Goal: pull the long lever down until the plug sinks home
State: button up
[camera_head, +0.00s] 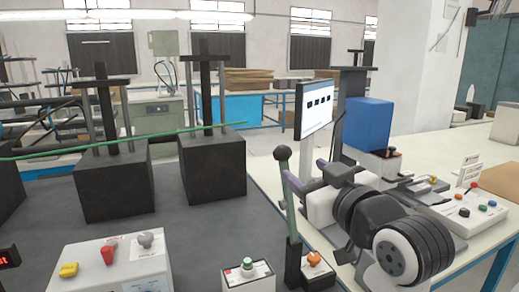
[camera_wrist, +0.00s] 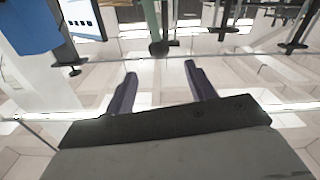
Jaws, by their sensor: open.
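The long lever (camera_head: 290,208) stands nearly upright, with a dark rounded knob (camera_head: 283,153) on top and its foot near the table's front edge. My gripper (camera_head: 304,169) is open and empty, just right of the lever, a little below knob height. In the wrist view the lever (camera_wrist: 152,18) and its knob (camera_wrist: 158,47) appear beyond my gripper (camera_wrist: 160,68), lined up with the gap between the purple-grey fingers. The lever seems to lie ahead of the fingertips; contact cannot be told. I cannot pick out the plug.
A grey-white control box (camera_head: 108,262) is at front left. Black blocks with posts (camera_head: 112,180) stand behind, crossed by a green line (camera_head: 135,138). A button panel (camera_head: 465,212) sits at right.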

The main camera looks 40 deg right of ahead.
aim_at(277, 150)
jog(key=p+x, duration=0.4)
jog(key=x, duration=0.9)
jog(key=shift+w+d+f, duration=0.1)
jog(key=shift+w+d, duration=0.15)
grip_shut()
